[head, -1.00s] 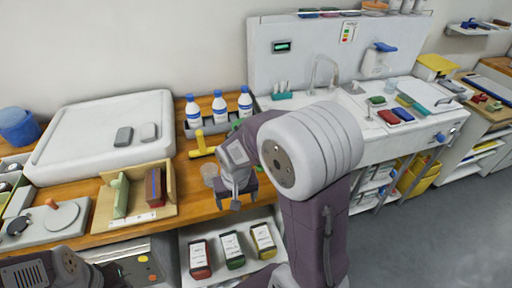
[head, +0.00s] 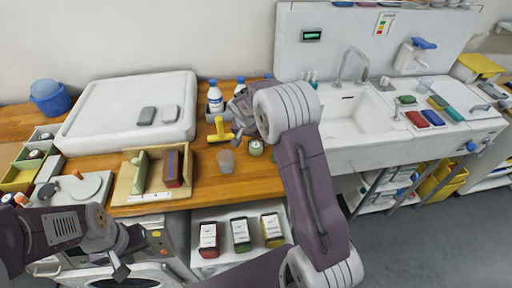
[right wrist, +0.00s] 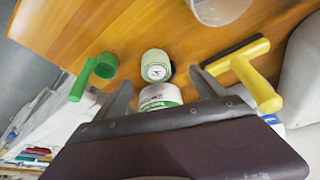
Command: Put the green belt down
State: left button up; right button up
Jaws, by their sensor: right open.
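A pale green roll with a round white label, which looks like the rolled-up green belt (head: 256,147), rests on the wooden counter. It also shows in the right wrist view (right wrist: 155,64), just beyond the fingertips. My right gripper (head: 241,124) is open above the counter beside it. In the right wrist view its fingers (right wrist: 163,88) are spread, with a white-and-green round item (right wrist: 159,96) between them, partly hidden by the gripper body. Whether the fingers touch it I cannot tell. My left gripper (head: 124,258) is low at the lower left, in front of the counter; its jaws are unclear.
A green handled item (right wrist: 104,66) lies nearby. A wooden holder (head: 126,184) and white tray (head: 94,113) fill the left counter. The sink (head: 350,105) is to the right.

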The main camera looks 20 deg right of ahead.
aim_at(256, 145)
jog(key=x, duration=0.4)
jog(key=p+x, duration=0.1)
jog(key=x, duration=0.1)
jog(key=shift+s+d, duration=0.1)
jog(key=shift+d, duration=0.2)
jog(key=c, duration=1.7)
notch_tip(256, 145, up, 10)
jog(key=shift+r, duration=0.1)
jog(key=shift+c, duration=0.2)
